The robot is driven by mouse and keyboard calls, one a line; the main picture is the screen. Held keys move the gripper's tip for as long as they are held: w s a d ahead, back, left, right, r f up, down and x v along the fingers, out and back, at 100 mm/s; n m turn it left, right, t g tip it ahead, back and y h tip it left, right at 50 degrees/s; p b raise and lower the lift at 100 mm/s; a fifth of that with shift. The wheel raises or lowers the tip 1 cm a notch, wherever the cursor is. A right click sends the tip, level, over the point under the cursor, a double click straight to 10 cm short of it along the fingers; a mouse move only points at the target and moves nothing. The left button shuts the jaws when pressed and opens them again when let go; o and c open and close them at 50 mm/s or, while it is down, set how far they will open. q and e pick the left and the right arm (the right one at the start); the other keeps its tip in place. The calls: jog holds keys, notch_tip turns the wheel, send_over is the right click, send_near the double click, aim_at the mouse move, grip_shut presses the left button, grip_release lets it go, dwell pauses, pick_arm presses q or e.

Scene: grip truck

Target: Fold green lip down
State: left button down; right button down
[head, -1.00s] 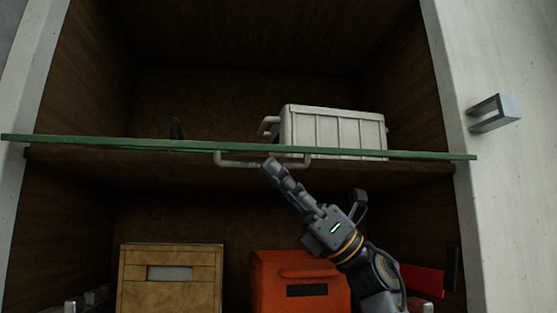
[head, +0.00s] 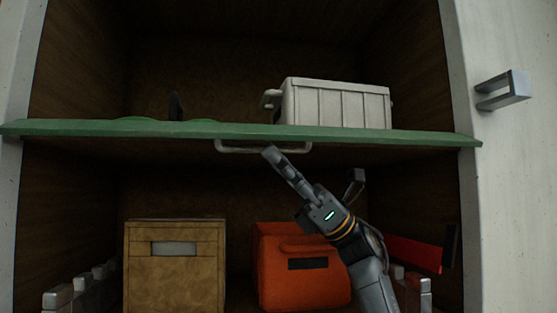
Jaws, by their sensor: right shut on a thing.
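The green lip (head: 400,135) is a long, thin panel running across the cabinet at shelf height, seen nearly edge-on. A light grey handle (head: 232,149) hangs along its underside. My right gripper (head: 272,153) reaches up from the lower right and is shut on the handle; its fingertip hides part of the bar. My left gripper is not in view.
A white ribbed box (head: 338,103) sits on the shelf behind the lip, beside a small dark object (head: 176,107). Below are a tan box (head: 175,275), an orange case (head: 290,283) and a red item (head: 412,253). A metal handle (head: 503,91) is on the right panel.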

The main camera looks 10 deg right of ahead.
jog(key=c, duration=1.4)
grip_release()
jog(key=v, duration=0.7)
jog(key=shift+d+f, duration=0.15)
jog(key=shift+f, duration=0.05)
jog(key=shift+w+f, duration=0.1)
jog(key=shift+w, duration=0.05)
